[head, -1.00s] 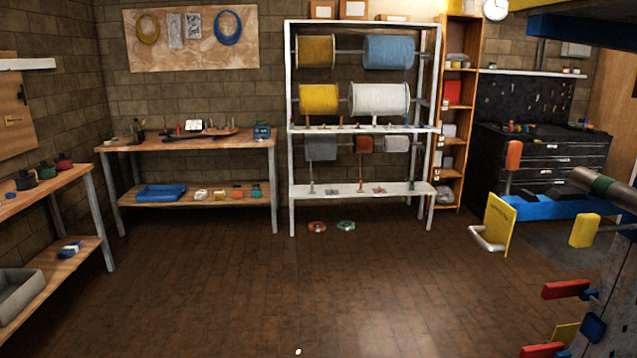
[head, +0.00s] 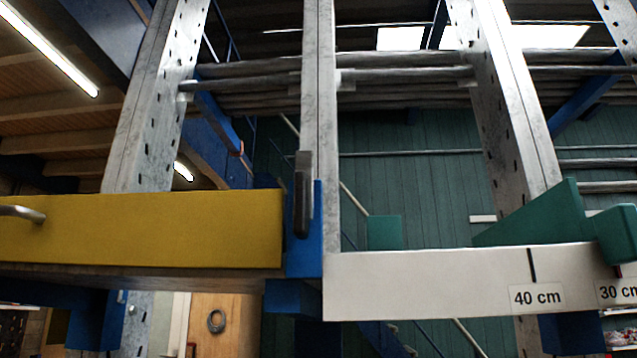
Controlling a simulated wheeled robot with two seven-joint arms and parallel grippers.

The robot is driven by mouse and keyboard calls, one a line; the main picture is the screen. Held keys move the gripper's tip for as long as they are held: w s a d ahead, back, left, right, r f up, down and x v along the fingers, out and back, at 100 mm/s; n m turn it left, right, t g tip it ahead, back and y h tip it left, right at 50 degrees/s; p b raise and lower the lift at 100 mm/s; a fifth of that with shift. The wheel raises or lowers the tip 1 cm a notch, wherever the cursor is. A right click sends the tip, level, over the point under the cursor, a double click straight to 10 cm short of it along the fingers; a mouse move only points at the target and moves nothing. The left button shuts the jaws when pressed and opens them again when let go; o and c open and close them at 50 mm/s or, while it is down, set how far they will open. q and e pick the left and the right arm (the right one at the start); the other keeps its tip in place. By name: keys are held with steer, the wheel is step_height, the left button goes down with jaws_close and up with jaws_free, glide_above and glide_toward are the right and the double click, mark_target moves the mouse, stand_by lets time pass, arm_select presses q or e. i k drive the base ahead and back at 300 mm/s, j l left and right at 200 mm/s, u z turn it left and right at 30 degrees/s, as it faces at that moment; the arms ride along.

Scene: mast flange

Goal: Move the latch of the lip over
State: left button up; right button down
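A dark upright latch-like lever (head: 303,195) is in the middle of the head view. It is in front of a blue bracket (head: 318,230) at a galvanized upright. I cannot tell for sure that it is the lip's latch. A yellow board (head: 140,228) extends to the left of the bracket, with a metal handle (head: 22,213) at its left end. A white board (head: 430,285) marked "40 cm" and "30 cm" extends to the right. Neither of my grippers is in view.
A green wedge (head: 540,222) rises above the white board at the right. Perforated metal posts (head: 160,100) (head: 505,100) stand on both sides. Long grey bars (head: 400,75) lie across the rack behind. A wooden door (head: 220,325) shows below the yellow board.

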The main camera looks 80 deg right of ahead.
mark_target(304, 159)
steer(key=l+z, duration=0.15)
steer(key=z, duration=2.35)
steer(key=j+z, duration=0.45)
steer(key=z, duration=0.25)
steer(key=k+j+z, duration=0.15)
steer(key=z, duration=0.25)
steer(key=k+j+z, duration=0.1)
steer(key=k+j, duration=0.15)
steer(key=j, duration=0.2)
steer(key=k+j+z, duration=0.1)
steer(key=k+j, duration=0.15)
steer(key=j, duration=0.15)
steer(key=k+j+z, duration=0.1)
steer(key=k+j, duration=0.15)
steer(key=j, duration=0.15)
